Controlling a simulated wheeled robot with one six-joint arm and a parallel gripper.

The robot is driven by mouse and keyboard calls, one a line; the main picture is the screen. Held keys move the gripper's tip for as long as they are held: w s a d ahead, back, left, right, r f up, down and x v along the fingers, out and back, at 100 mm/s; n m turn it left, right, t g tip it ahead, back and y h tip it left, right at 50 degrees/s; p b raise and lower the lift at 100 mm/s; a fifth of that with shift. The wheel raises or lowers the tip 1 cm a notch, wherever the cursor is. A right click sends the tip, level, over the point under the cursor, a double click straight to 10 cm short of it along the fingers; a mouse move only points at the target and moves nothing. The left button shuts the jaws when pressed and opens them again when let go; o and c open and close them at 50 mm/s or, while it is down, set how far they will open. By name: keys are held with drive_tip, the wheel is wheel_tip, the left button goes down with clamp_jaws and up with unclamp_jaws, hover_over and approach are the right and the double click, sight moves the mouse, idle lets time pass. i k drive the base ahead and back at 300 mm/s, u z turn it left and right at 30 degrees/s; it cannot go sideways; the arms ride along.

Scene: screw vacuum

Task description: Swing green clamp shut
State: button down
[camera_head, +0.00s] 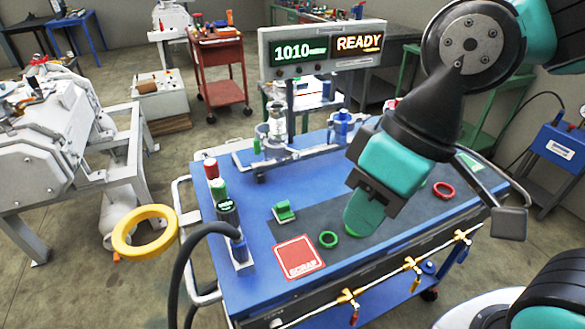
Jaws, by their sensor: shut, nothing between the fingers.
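My gripper (362,225) hangs over the dark mat at the middle of the blue bench. Its fingers are shut and nothing shows between them. I cannot tell for sure which green part is the clamp. A small green part (257,146) stands upright at the left end of the metal and glass assembly (277,132) at the back of the bench. A green block (284,212) sits left of the gripper, and a green ring (328,239) lies on the mat just left of the fingertips. The gripper is apart from the assembly. Whether any clamp is open or shut is too small to tell.
A display (322,50) reads 1010 and READY. A red SCRAP plate (299,257) lies at the front left of the bench. A red ring (443,190) lies right. A post with red, green and black caps (219,188), a dark hose (184,270) and a yellow ring (145,232) are left.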

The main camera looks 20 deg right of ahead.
sight(271, 151)
drive_tip(key=z, duration=0.05)
drive_tip(key=k, duration=0.15)
drive_tip(key=u, duration=0.9)
drive_tip(key=i, duration=0.55)
drive_tip(key=z, duration=0.55)
